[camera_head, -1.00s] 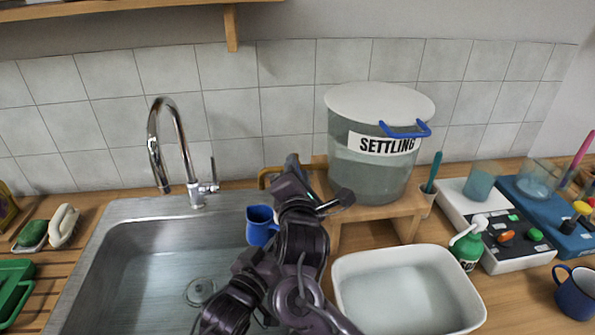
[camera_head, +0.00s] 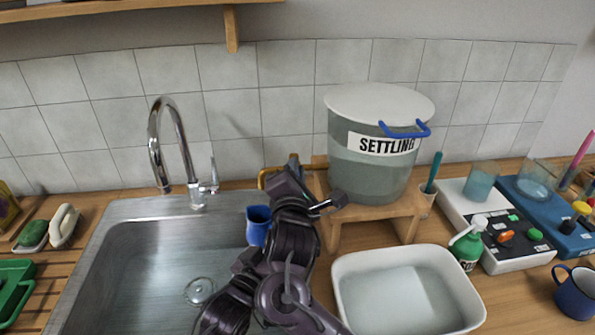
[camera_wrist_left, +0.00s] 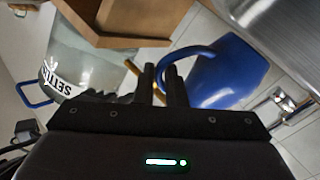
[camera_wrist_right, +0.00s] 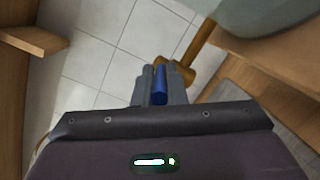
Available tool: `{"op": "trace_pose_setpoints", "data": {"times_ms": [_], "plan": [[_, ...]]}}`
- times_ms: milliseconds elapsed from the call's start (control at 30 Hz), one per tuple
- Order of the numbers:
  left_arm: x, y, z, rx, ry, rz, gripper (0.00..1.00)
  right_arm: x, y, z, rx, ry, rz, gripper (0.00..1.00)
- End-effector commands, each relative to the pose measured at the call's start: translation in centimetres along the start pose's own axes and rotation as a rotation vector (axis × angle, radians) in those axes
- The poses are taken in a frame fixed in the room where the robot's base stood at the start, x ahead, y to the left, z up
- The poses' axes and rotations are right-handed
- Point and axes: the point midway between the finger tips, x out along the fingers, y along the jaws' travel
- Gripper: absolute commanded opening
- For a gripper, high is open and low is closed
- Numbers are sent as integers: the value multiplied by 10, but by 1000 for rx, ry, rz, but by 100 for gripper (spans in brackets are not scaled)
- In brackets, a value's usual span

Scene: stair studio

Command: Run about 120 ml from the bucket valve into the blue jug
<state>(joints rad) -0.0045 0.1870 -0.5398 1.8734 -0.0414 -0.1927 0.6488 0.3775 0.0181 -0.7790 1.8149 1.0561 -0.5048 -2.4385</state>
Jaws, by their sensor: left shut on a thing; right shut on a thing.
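The bucket (camera_head: 365,180), marked SETTLING and partly filled with cloudy water, stands on a wooden stand (camera_head: 400,208). Its brass valve (camera_head: 265,178) sticks out to the left; it also shows in the right wrist view (camera_wrist_right: 200,45). My right gripper (camera_head: 293,162) is at the valve, shut on its blue lever (camera_wrist_right: 160,98). The blue jug (camera_head: 257,226) is over the sink's right edge, below the valve in the head view. My left gripper (camera_wrist_left: 165,80) is shut on the jug's handle (camera_wrist_left: 180,60). No stream is visible; the jug's inside and fill level cannot be made out.
The sink (camera_head: 150,250) with its chrome faucet (camera_head: 175,150) is on the left. A white basin (camera_head: 345,290) stands in front of the stand. A green soap bottle (camera_head: 467,247), a device with knobs (camera_head: 510,255) and a blue mug (camera_head: 575,295) are on the right.

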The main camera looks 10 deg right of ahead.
Motion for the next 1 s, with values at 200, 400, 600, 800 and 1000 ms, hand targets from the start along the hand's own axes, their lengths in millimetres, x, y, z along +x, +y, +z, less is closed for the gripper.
{"op": "trace_pose_setpoints", "data": {"times_ms": [200,400,600,800,1000], "plan": [[0,0,-1,1,2,1,0,-2,2,-4,-3,-64,-46,0],[0,0,-1,1,2,1,0,-2,2,-4,-4,-66,-49,0],[0,0,-1,1,2,1,0,-2,2,-4,-4,-66,-48,28],[0,0,-1,1,3,1,0,-2,2,-4,-4,-66,-47,33],[0,0,-1,1,3,1,0,-7,3,-5,-3,-65,-47,33]]}}
